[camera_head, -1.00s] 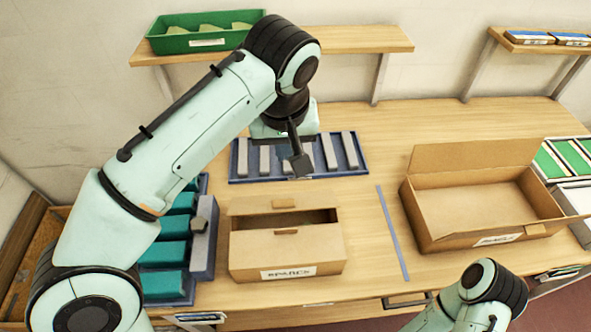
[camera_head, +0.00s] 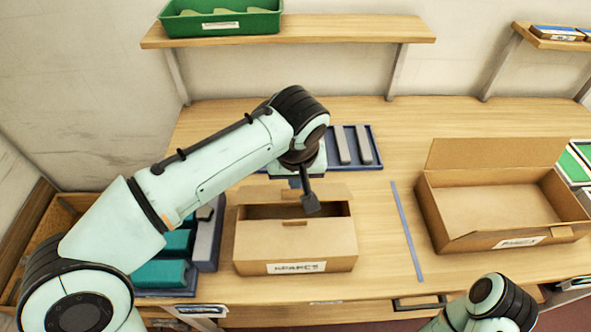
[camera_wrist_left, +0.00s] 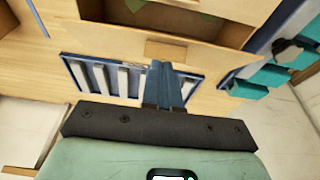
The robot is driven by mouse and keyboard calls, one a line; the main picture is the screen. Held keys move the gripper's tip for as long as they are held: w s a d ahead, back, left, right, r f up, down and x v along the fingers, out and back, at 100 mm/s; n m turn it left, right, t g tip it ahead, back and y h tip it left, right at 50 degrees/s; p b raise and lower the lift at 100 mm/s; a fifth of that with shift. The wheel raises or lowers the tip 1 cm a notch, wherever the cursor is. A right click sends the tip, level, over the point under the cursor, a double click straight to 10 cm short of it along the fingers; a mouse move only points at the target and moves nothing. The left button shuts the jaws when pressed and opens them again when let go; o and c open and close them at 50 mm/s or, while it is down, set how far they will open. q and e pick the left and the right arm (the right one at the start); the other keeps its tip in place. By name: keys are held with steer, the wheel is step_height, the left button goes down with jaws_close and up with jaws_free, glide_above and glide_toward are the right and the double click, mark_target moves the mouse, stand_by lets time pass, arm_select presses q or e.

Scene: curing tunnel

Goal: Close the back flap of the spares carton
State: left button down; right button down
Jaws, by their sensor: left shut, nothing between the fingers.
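The spares carton (camera_head: 294,246) is a brown cardboard box on the bench in the head view. Its top is partly open, with a dark gap behind the front panel and its small tab. The back flap (camera_head: 256,194) stands open along the far edge, partly hidden by my left wrist. In the left wrist view the back flap (camera_wrist_left: 118,38) has a small tab at its edge. My right gripper is out of view.
A larger open carton (camera_head: 490,212) stands to the right, beyond a blue strip (camera_head: 406,232). A blue tray with grey bars (camera_head: 376,162) lies behind. Teal blocks (camera_head: 160,272) are at the left. A green bin (camera_head: 262,24) is on the shelf (camera_head: 340,30).

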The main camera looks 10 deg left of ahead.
mark_target(296, 197)
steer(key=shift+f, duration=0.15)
